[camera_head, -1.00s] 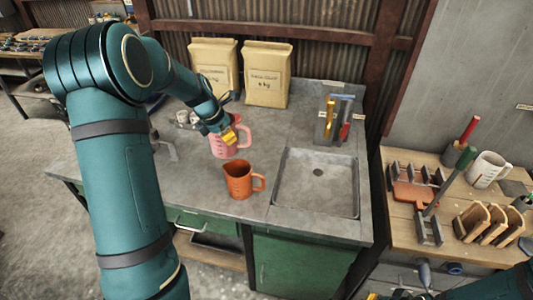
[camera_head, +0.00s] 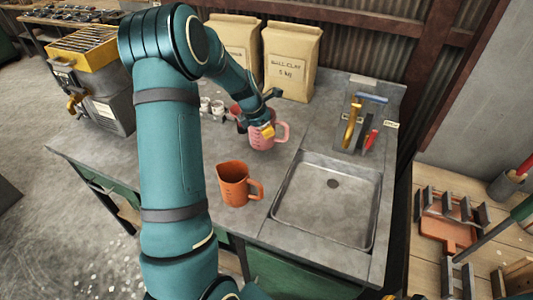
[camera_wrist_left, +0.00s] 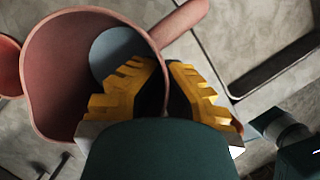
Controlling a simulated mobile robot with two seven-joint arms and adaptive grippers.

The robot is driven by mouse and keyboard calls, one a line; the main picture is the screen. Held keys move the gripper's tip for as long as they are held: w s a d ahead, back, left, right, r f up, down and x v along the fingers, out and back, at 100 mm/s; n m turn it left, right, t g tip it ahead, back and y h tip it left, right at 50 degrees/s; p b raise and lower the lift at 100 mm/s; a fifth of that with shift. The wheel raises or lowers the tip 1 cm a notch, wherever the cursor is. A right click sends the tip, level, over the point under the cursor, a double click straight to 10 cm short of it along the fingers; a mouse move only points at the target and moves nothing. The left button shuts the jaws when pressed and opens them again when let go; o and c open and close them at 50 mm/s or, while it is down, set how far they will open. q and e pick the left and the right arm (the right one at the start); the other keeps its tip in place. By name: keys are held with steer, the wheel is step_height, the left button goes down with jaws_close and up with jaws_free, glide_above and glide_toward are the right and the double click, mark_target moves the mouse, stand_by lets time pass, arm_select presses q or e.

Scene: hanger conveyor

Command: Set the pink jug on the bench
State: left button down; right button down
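The pink jug (camera_head: 261,137) is over the grey bench (camera_head: 185,165), behind the orange jug and left of the sink. Its handle points right. I cannot tell whether its base touches the bench. My left gripper (camera_head: 267,130) reaches down onto its rim. In the left wrist view the jug (camera_wrist_left: 45,90) shows from above, and its wall runs between the yellow fingers (camera_wrist_left: 165,80), one inside and one outside. The gripper looks shut on this wall. My right gripper is not clearly in view.
An orange jug (camera_head: 234,185) stands in front, near the sink (camera_head: 283,212). A red vessel (camera_head: 237,112) and small white cups (camera_head: 211,106) are behind. Paper clay bags (camera_head: 292,62) and a tool holder (camera_head: 352,128) line the back.

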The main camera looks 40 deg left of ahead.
mark_target(264, 141)
arm_select(q)
step_height(264, 141, down, 3)
steer(key=shift+s+r, duration=0.1)
steer(key=shift+f+b, duration=0.5)
steer(key=shift+f, duration=1.3)
steer(key=shift+f, duration=0.1)
steer(key=c, duration=1.1)
jaws_free()
steer(key=shift+c, duration=0.2)
steer(key=p+v, duration=0.1)
steer(key=v, duration=1.1)
steer(key=shift+p, duration=0.4)
